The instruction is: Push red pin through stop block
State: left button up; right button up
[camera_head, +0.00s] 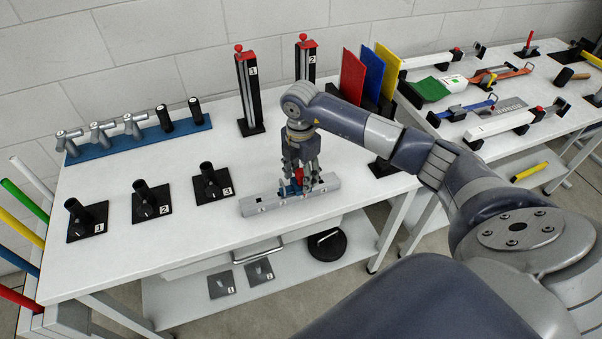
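A grey metal rail (258,205) lies near the front edge of the white table. A small blue stop block (291,188) sits on it, partly hidden by my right gripper. The red pin (299,174) shows as a small red piece at the block, between the gripper's fingers. My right gripper (300,183) points down over the rail, its fingertips low around the block and pin. Whether the fingers touch the pin, and how deep the pin sits, cannot be told at this size. My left gripper is not in view.
Three black stands (150,201) with upright knobs are left of the rail. Two red-topped columns (250,92) and red, blue and yellow panels (353,76) stand behind. A blue valve rack (138,139) lies at back left. A second tool table (497,147) is at right.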

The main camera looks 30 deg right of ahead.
jog(key=shift+r, duration=0.15)
notch_tip(320, 180, up, 12)
dwell(0.5)
